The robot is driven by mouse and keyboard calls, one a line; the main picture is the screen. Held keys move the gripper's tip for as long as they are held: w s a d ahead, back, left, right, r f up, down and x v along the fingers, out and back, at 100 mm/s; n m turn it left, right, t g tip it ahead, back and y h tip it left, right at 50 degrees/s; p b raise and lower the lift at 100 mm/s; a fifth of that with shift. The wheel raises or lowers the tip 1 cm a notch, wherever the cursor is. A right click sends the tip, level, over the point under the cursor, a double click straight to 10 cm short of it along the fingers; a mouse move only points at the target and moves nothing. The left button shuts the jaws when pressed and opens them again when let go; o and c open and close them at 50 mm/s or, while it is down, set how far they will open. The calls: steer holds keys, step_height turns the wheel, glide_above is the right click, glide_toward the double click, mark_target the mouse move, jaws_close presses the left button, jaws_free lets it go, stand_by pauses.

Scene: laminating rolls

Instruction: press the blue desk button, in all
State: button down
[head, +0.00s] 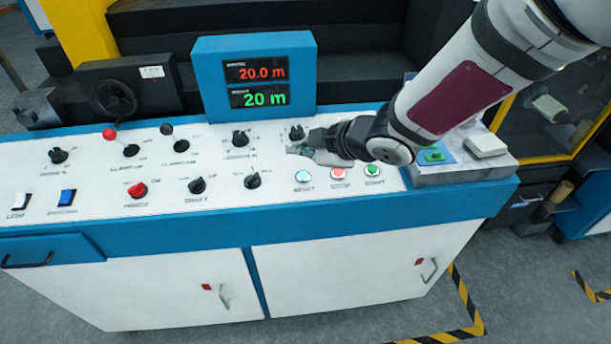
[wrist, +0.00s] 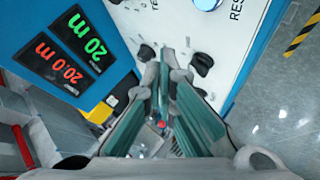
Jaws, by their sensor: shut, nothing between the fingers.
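The blue desk button (head: 303,176) is a round, pale blue button labelled RESET, at the left of a row of three on the sloping white desk panel. In the wrist view its blue face (wrist: 207,3) is cut off by the top edge. My gripper (head: 292,150) is shut and empty, over the panel behind the button and apart from it. In the wrist view the fingertips (wrist: 164,58) lie close together, with the button above and to their right in the picture.
A red button (head: 340,174) and a green button (head: 373,172) sit right of the blue one. Black knobs stand close by, one (head: 252,181) to the left and another (head: 297,133) behind my gripper. A blue display box (head: 205,85) reads 20.0 m and 20 m.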

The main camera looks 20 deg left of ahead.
steer(key=b, duration=0.5)
glide_above(302, 181)
steer(key=shift+s+f, duration=0.1)
steer(key=shift+f, duration=2.9)
steer(key=shift+f+b, duration=0.45)
steer(key=shift+b, duration=0.2)
steer(key=shift+f+b, duration=0.35)
steer(key=shift+b, duration=0.1)
steer(key=shift+r, duration=0.15)
steer(key=shift+r+p, duration=0.65)
steer(key=shift+p, duration=0.1)
steer(key=r+p, duration=0.5)
steer(key=shift+s+d, duration=0.25)
steer(key=shift+s, duration=0.15)
